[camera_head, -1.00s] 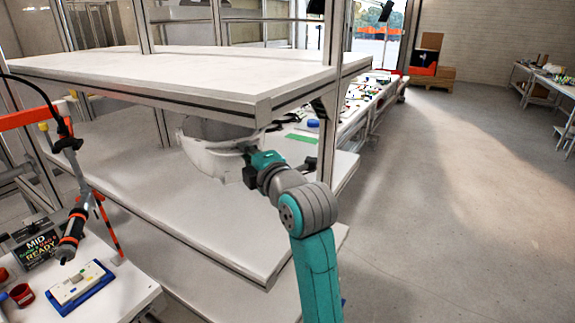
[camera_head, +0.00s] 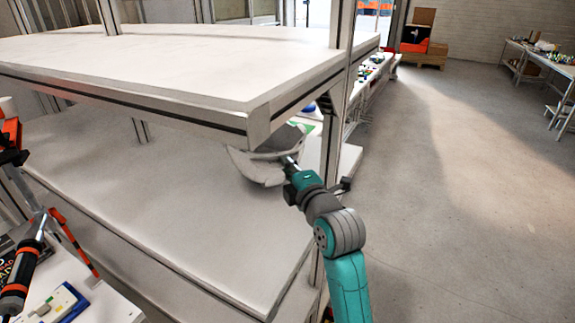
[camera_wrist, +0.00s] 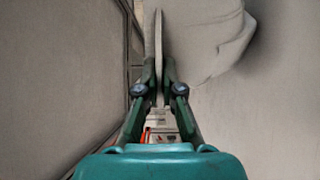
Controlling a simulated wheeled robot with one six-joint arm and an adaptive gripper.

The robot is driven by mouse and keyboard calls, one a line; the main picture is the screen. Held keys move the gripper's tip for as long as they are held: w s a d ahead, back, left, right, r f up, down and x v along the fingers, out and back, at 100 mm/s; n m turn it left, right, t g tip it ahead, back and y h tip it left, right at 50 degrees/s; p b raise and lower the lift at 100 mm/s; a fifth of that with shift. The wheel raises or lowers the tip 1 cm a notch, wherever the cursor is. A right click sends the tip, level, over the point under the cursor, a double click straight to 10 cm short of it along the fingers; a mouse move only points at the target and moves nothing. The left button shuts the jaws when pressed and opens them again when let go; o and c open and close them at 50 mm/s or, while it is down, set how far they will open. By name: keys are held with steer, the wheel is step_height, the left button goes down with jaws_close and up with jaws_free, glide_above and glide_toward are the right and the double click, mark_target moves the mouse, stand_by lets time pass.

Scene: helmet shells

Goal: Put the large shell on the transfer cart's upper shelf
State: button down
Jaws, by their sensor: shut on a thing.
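The large shell (camera_head: 255,170) is a pale, bowl-like helmet shell. It is in the gap between the upper board (camera_head: 160,62) and the lower board (camera_head: 190,205) of a white metal-framed shelf unit, near its right end. The upper board's edge hides its top. I cannot tell whether it touches the lower board. My gripper (camera_head: 290,164) reaches in from the right and is shut on the shell's near right edge. In the wrist view the shell (camera_wrist: 205,38) lies at the right finger, and the two fingers (camera_wrist: 158,25) are close together, pinching its thin wall.
An upright post (camera_head: 335,115) stands just behind my arm. At lower left is a small bench with an orange-and-black tool (camera_head: 22,272) and a blue-edged tray (camera_head: 62,303). The floor (camera_head: 460,200) to the right is clear.

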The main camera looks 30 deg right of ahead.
stand_by(0.3)
steer(key=c, duration=1.3)
jaws_free()
steer(key=shift+f, duration=0.1)
steer(key=shift+r, duration=0.2)
steer(key=s, duration=1.2)
steer(key=shift+a+f, duration=0.2)
steer(key=shift+a, duration=0.1)
